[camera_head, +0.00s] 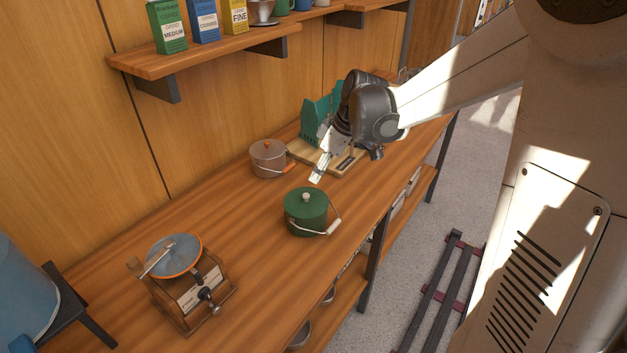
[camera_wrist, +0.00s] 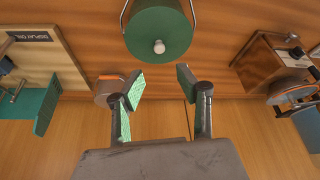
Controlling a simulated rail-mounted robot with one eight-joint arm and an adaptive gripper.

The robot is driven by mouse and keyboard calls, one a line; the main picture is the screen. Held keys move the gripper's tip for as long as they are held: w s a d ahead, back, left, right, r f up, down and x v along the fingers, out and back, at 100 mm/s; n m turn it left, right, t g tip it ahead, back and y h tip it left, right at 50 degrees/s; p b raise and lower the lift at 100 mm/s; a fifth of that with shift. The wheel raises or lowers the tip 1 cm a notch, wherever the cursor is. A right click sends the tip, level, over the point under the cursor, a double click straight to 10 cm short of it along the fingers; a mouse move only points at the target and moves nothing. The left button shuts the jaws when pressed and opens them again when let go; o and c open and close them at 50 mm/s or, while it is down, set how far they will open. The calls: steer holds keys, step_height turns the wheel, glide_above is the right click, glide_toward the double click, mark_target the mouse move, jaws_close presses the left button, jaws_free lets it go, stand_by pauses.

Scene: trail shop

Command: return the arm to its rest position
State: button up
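My gripper (camera_head: 319,172) is above the wooden counter (camera_head: 238,222), to the right of the grey-brown lidded pot and behind the green pot. In the wrist view its two fingers (camera_wrist: 160,92) stand apart with nothing between them. My arm reaches in from the upper right of the head view. The green lidded pot (camera_head: 306,212) with a pale knob and wire handle stands upright on the counter, apart from the fingers; it also shows at the top of the wrist view (camera_wrist: 158,36).
The grey-brown pot (camera_head: 268,158) stands near the wall. A green display stand (camera_head: 312,120) on a wooden board is beside my wrist. A grinder (camera_head: 190,284) and a blue vessel (camera_head: 20,296) stand at the left. A wall shelf (camera_head: 208,56) holds boxes and cups.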

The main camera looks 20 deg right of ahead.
steer(key=s+a+r+m+t+h+b, duration=0.1)
steer(key=s+r+m, duration=0.15)
steer(key=s, duration=0.35)
steer(key=s+a+r+m+t+h+b, duration=0.1)
steer(key=s+r+m+b, duration=0.15)
steer(key=s, duration=0.35)
steer(key=s+f+m+t+b, duration=0.1)
steer(key=s+m, duration=0.1)
steer(key=s, duration=0.4)
steer(key=s+a+f+m+t+h+b, duration=0.1)
steer(key=s+f+m, duration=0.1)
steer(key=s, duration=0.5)
steer(key=shift+m+h, duration=0.3)
steer(key=shift+m, duration=0.3)
